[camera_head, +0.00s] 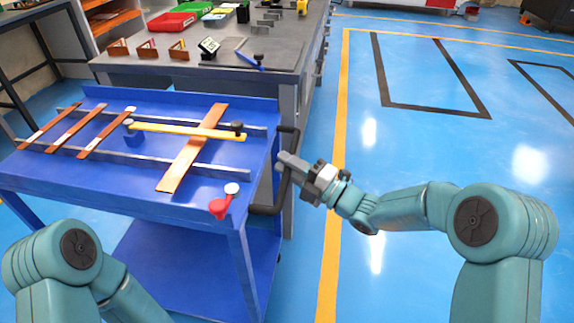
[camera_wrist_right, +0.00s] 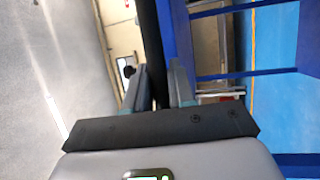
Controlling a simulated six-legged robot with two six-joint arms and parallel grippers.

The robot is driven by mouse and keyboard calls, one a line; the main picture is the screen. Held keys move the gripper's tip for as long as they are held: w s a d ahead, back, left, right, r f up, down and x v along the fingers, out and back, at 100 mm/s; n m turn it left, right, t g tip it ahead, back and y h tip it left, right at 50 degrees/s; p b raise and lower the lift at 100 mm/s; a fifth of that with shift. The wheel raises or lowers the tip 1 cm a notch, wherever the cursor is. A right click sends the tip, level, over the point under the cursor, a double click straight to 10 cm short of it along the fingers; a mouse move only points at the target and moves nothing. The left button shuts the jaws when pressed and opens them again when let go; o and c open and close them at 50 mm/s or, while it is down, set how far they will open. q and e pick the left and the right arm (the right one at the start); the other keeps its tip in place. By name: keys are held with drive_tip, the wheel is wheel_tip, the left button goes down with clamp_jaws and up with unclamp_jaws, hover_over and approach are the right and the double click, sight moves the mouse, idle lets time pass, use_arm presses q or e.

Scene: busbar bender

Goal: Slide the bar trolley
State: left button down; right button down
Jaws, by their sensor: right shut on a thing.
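The blue bar trolley (camera_head: 100,190) stands at the left in the head view, with copper bars lying across two grey rails on its top. A black handle (camera_head: 284,172) is fixed to its right end. My right gripper (camera_head: 283,162) is at this handle and shut on it. In the right wrist view the dark handle (camera_wrist_right: 155,55) runs between the two fingers (camera_wrist_right: 162,75). My left arm shows at the lower left of the head view, but its gripper is out of view.
A grey workbench (camera_head: 225,75) with red and green bins, bent copper pieces and small tools stands just behind the trolley. A red clamp-like part (camera_head: 220,207) sits at the trolley's front right corner. Open blue floor (camera_head: 430,150) with yellow and black lines lies to the right.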

drive_tip(key=s+d+b, duration=0.3)
drive_tip(key=d, duration=1)
drive_tip(key=s+d+b, duration=0.4)
drive_tip(key=d, duration=0.9)
drive_tip(key=c, duration=1.1)
unclamp_jaws()
drive_tip(key=shift+o, duration=0.2)
drive_tip(key=p+v, duration=0.2)
drive_tip(key=v, duration=1.4)
drive_tip(key=shift+d, duration=0.15)
drive_tip(key=shift+s, duration=0.1)
